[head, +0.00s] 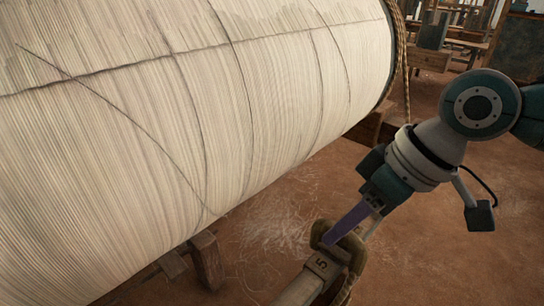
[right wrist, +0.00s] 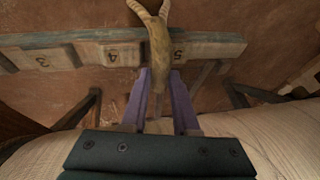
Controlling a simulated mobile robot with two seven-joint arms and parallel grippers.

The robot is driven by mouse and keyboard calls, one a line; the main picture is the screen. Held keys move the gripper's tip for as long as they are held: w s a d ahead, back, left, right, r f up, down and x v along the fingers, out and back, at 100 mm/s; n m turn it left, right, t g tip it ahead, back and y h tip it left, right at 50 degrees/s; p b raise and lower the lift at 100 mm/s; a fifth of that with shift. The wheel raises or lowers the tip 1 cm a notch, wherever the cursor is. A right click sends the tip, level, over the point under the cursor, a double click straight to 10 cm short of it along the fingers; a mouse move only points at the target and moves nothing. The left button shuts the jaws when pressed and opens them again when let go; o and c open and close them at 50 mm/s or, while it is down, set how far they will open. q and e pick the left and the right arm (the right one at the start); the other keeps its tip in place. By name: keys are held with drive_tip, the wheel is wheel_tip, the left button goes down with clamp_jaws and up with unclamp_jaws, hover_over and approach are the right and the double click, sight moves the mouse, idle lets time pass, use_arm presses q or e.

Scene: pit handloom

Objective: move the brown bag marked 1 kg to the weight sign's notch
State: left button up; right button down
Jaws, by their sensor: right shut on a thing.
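My right gripper (head: 336,236) reaches down to the end of a pale numbered wooden bar (head: 300,289). Its purple fingers are shut on a brown loop (head: 353,252), seemingly the brown bag's strap or neck, which lies over the bar near the 5. In the right wrist view the fingers (right wrist: 159,78) stand on both sides of this brown piece (right wrist: 158,38), which crosses the bar (right wrist: 215,50) between the 4 and the 5 and splits into two ends. The bag's body and its 1 kg mark are hidden. No weight sign shows. My left gripper is not in view.
A large cream warp roll (head: 200,110) with dark cords fills the left of the head view, close to the bar. A wooden post (head: 207,262) stands under it. Bare brown floor (head: 440,260) lies to the right. Wooden frames (head: 450,40) stand at the back.

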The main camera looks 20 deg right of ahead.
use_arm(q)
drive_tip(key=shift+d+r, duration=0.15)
use_arm(e)
drive_tip(key=shift+f, duration=0.1)
drive_tip(key=c, duration=0.7)
unclamp_jaws()
drive_tip(key=shift+w, duration=0.1)
drive_tip(key=shift+c, duration=0.2)
drive_tip(key=shift+o, duration=0.7)
drive_tip(key=shift+d+f, duration=0.1)
